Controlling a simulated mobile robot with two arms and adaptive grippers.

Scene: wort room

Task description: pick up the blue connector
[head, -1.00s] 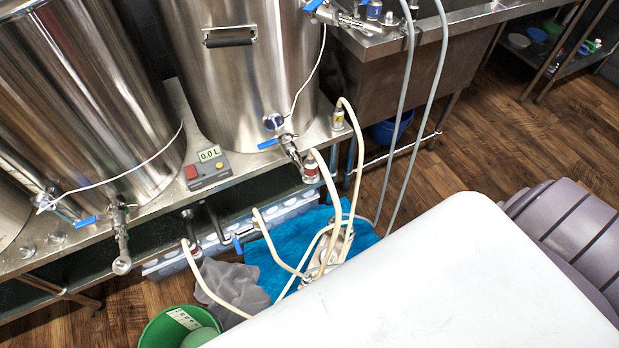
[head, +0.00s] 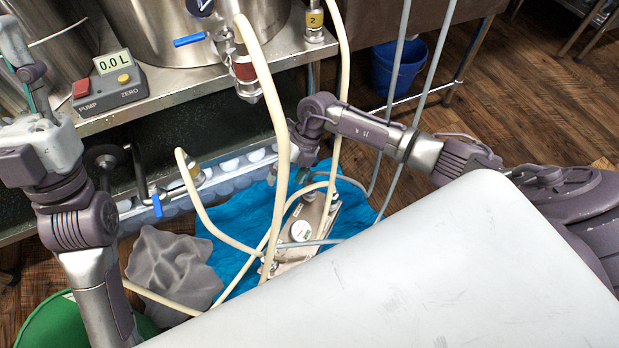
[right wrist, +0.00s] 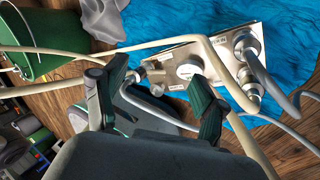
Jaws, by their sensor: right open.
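I cannot make out a blue connector for certain in the current frames. My right gripper (right wrist: 157,75) is open and empty in the right wrist view, above the pump plate (right wrist: 222,55).
A steel bench carries kettles (head: 160,22) and a pump control box (head: 112,84). Cream hoses (head: 280,130) and grey hoses (head: 398,100) hang near my right arm. A blue cloth (head: 240,255), a grey cloth (head: 172,268) and a green bucket (head: 48,320) are low down.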

